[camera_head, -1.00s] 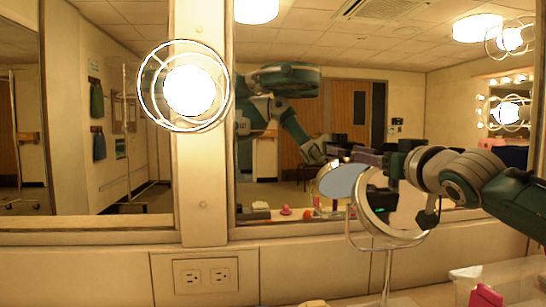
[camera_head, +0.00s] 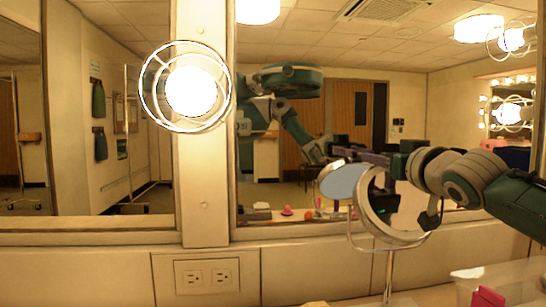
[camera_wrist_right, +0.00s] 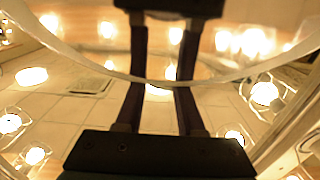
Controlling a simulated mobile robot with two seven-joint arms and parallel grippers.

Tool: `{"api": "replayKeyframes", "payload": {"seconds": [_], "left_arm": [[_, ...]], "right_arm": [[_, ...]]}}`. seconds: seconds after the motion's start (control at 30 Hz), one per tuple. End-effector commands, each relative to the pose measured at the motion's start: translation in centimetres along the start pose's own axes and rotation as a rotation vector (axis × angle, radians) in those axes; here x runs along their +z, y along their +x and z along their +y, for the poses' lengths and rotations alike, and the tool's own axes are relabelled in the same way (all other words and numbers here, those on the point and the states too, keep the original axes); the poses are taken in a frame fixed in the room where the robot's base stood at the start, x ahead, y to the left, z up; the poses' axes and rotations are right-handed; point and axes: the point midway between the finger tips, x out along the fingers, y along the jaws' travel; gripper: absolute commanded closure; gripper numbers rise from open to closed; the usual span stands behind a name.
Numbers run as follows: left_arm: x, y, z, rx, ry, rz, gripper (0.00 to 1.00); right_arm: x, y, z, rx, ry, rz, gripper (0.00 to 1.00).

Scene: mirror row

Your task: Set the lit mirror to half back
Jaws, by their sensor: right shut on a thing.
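A round mirror (camera_head: 372,222) with a pale rim stands on a thin stem in a wire yoke, at the right of the head view. Its disc is tilted, and its glass shows dark reflections. I cannot tell whether it gives light itself. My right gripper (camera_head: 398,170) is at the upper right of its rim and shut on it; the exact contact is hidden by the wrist. In the right wrist view, the dark fingers (camera_wrist_right: 160,80) cross the pale curved rim, with bulbs and ceiling reflected in the glass. My left gripper does not show directly.
A large wall mirror (camera_head: 300,110) behind reflects the room and my arms. A bright caged bulb (camera_head: 190,92) is on the post at left. An outlet plate (camera_head: 206,274) is below the post.

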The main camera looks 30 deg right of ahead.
Motion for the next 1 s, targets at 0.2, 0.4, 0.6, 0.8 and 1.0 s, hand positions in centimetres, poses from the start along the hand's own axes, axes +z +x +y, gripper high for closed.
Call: {"api": "replayKeyframes", "payload": {"seconds": [0.2, 0.4, 0.6, 0.8, 1.0], "left_arm": [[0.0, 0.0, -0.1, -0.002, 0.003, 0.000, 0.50], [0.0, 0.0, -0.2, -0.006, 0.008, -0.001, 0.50], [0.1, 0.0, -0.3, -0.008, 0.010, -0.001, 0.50], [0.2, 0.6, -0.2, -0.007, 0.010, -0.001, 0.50], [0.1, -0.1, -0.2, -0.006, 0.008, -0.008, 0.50]], "right_arm": [[0.0, 0.0, 0.0, -0.001, 0.000, 0.000, 1.00], [0.0, 0.0, 0.0, -0.001, 0.000, 0.000, 1.00], [0.0, 0.0, 0.0, -0.001, 0.000, 0.000, 1.00], [0.2, -0.1, -0.1, -0.002, 0.003, 0.018, 1.00], [-1.8, -1.4, -0.1, 0.000, 0.004, 0.118, 1.00]]}}
